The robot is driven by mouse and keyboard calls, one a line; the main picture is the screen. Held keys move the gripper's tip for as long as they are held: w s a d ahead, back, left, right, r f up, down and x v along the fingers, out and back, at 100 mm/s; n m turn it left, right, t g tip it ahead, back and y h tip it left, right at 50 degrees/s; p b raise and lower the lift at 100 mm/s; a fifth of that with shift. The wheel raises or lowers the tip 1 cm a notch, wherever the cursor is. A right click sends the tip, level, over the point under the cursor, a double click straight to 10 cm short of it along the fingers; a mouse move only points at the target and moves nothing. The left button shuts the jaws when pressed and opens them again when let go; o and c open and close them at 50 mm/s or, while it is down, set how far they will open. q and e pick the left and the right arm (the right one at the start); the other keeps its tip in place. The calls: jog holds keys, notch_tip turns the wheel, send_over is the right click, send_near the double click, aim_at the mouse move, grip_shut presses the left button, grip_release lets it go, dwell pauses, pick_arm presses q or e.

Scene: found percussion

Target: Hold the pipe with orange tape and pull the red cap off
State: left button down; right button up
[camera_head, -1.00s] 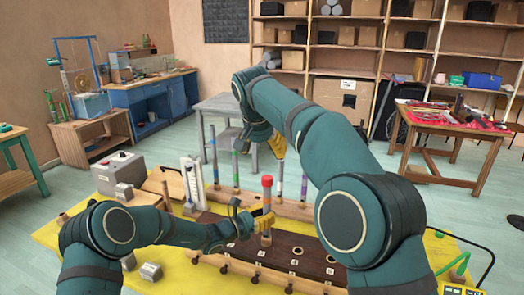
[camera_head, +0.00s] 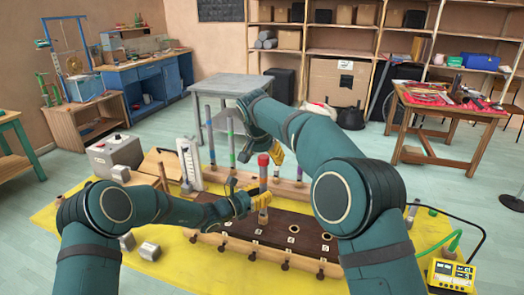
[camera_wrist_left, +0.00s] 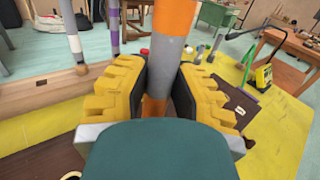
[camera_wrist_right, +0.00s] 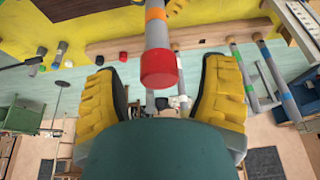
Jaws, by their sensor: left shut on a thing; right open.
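The grey pipe (camera_head: 263,183) with orange tape stands about upright over the dark board, with the red cap (camera_head: 263,160) on its top end. My left gripper (camera_head: 252,203) is shut on the pipe below the cap. In the left wrist view the pipe (camera_wrist_left: 168,52) runs between the pads, with orange tape above and at the grip. My right gripper (camera_head: 273,150) is open beside the cap, at its height. In the right wrist view the red cap (camera_wrist_right: 160,70) lies between the spread fingers, with a gap on both sides. The pipe's lower end is partly hidden.
A dark board (camera_head: 273,232) with holes lies on the yellow cloth (camera_head: 165,262). Several pipes with coloured tape stand behind, including a green-banded one (camera_head: 231,145). A grey box (camera_head: 115,152) is at left, and a yellow meter (camera_head: 450,274) at front right.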

aim_at(263, 156)
pick_arm(q)
jog(key=shift+r, duration=0.1)
pick_arm(e)
jog(key=shift+f, duration=0.1)
jog(key=c, duration=1.2)
jog(key=shift+r, duration=1.1)
jog(key=shift+c, duration=0.2)
jog(key=shift+r, duration=0.25)
pick_arm(q)
jog(key=shift+f, duration=0.2)
pick_arm(e)
jog(key=shift+r, duration=1.45)
pick_arm(q)
jog(key=c, duration=0.9)
grip_release()
